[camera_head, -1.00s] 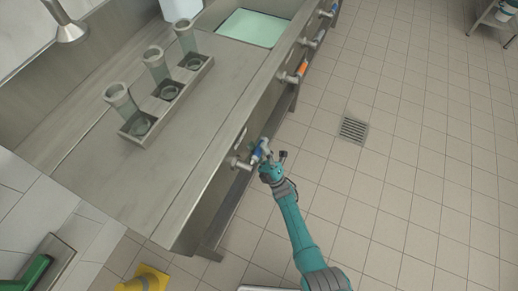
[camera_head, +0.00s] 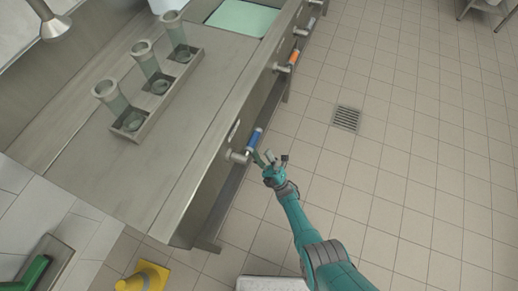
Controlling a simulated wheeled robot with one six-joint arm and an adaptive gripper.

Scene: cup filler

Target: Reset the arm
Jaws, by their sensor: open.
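My gripper (camera_head: 270,159) is at the end of my teal arm, in front of the steel counter's front edge. It is open and empty. A blue-handled valve (camera_head: 253,141) on the counter front is just up and left of the gripper, with a small gap that is hard to judge. The blue handle points up and to the right from its metal fitting.
The steel counter (camera_head: 190,135) carries a rack (camera_head: 130,132) with three clear cups. An orange-handled valve (camera_head: 292,59) sits farther along the front. A yellow object (camera_head: 152,277) stands on the floor below. Tiled floor with a drain (camera_head: 346,118) lies open to the right.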

